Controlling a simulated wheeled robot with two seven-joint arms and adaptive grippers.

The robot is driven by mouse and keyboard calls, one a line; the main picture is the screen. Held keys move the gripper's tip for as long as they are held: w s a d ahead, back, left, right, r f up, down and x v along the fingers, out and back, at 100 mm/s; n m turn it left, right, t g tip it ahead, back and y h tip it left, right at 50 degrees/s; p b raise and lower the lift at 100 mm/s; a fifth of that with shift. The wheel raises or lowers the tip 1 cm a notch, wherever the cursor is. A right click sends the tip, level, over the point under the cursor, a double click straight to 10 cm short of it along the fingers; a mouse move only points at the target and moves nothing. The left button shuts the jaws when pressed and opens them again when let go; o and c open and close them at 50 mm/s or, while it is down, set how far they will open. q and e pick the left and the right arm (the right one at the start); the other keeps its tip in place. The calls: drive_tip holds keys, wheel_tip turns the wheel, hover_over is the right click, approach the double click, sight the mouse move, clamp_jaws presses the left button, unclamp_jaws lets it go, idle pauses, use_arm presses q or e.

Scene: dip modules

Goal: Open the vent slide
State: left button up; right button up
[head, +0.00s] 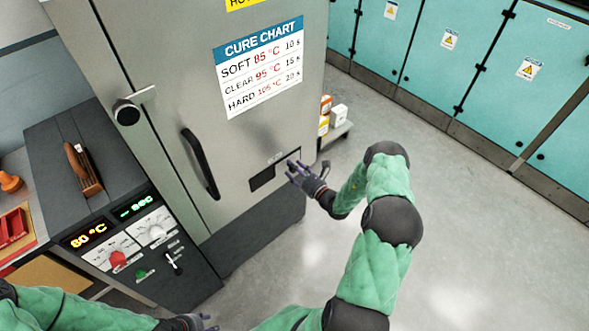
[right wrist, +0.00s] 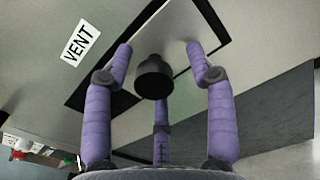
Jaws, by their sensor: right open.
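The vent slide (head: 281,170) is low on the front of the grey oven door, with a dark opening showing on its left. In the right wrist view its plate (right wrist: 172,32) carries a black round knob (right wrist: 153,78), and a VENT label (right wrist: 81,43) is beside it. My right gripper (head: 293,169) is at the slide. In the right wrist view its purple fingers (right wrist: 160,75) are open around the knob, with no clear grip on it. My left gripper (head: 205,323) shows only partly at the bottom edge; its finger state is unclear.
The oven door has a black handle (head: 201,164) and a cure chart (head: 258,66). A control box (head: 125,235) with dials stands at the left. A small shelf with boxes (head: 338,116) is right of the oven. Open floor lies to the right, before teal cabinets (head: 440,60).

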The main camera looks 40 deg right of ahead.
drive_tip(key=s+d, duration=0.1)
drive_tip(key=s, duration=1.1)
drive_tip(key=a+f+n+g+y, duration=0.3)
drive_tip(key=a+n+g+y, duration=0.3)
drive_tip(key=a, duration=0.9)
drive_tip(key=s+a+f+n+g+y, duration=0.2)
drive_tip(key=s+a+n+g+y, duration=0.25)
drive_tip(key=a, duration=0.55)
drive_tip(key=s+a+f+n+g+h, duration=0.3)
drive_tip(key=s+n+g, duration=0.2)
drive_tip(key=s+n, duration=0.3)
drive_tip(key=s+a+f+n+g+h, duration=0.35)
drive_tip(key=s+n+g, duration=0.2)
drive_tip(key=n, duration=0.45)
drive_tip(key=w+n+t, duration=0.1)
drive_tip(key=n, duration=0.1)
drive_tip(key=w+a+n+t, duration=0.1)
drive_tip(key=n, duration=0.1)
drive_tip(key=w+a+n+t+h, duration=0.1)
drive_tip(key=n, duration=0.1)
drive_tip(key=shift+w+a+r+n, duration=0.25)
drive_tip(key=shift+w+r, duration=0.15)
